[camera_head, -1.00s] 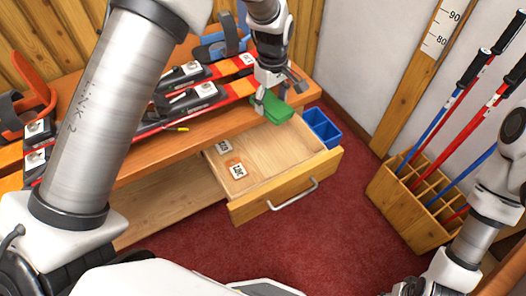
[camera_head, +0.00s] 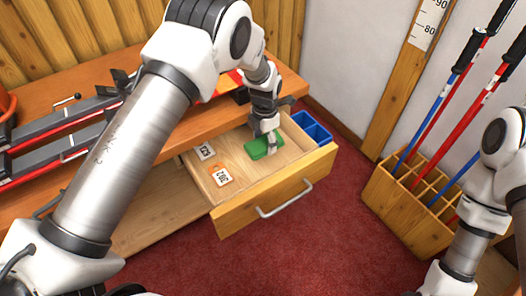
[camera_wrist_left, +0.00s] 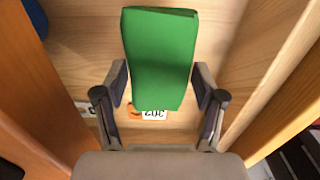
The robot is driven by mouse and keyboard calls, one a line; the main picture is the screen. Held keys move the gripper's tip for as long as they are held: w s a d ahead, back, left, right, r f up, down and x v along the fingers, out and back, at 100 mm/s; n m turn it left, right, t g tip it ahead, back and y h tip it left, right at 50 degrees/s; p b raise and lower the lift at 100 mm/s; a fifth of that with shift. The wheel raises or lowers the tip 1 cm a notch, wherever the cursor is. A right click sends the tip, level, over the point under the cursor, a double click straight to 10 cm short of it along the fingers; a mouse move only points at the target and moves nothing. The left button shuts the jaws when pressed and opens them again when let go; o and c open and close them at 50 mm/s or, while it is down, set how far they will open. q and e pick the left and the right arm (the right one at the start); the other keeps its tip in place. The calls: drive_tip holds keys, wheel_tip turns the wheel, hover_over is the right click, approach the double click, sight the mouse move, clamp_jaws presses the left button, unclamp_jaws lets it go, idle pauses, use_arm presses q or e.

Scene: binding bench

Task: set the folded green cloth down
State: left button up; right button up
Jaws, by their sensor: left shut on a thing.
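The folded green cloth (camera_head: 260,148) is inside the open wooden drawer (camera_head: 282,187), toward its right part. My left gripper (camera_head: 269,138) reaches down into the drawer and is shut on the cloth. In the left wrist view the green cloth (camera_wrist_left: 160,55) lies between the two fingers of the left gripper (camera_wrist_left: 160,88), over the drawer's wooden bottom. I cannot tell whether the cloth touches that bottom. My right arm shows at the right edge, but its gripper is out of the picture.
Two number tags, one orange-edged (camera_head: 221,176) and one white (camera_head: 205,151), lie in the drawer left of the cloth. A blue divided bin (camera_head: 312,128) is at its back right. Skis lie on the bench (camera_head: 150,150). A pole rack (camera_head: 405,215) stands right.

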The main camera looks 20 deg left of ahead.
sight(264, 150)
use_arm(q)
wheel_tip(264, 150, down, 5)
drive_tip(key=shift+b, duration=0.3)
drive_tip(key=shift+f, duration=0.15)
drive_tip(key=o, duration=0.8)
drive_tip(key=shift+o, duration=0.2)
drive_tip(key=shift+r, duration=0.3)
wheel_tip(264, 150, up, 12)
drive_tip(key=shift+f+p, duration=0.1)
drive_tip(key=shift+p, duration=0.65)
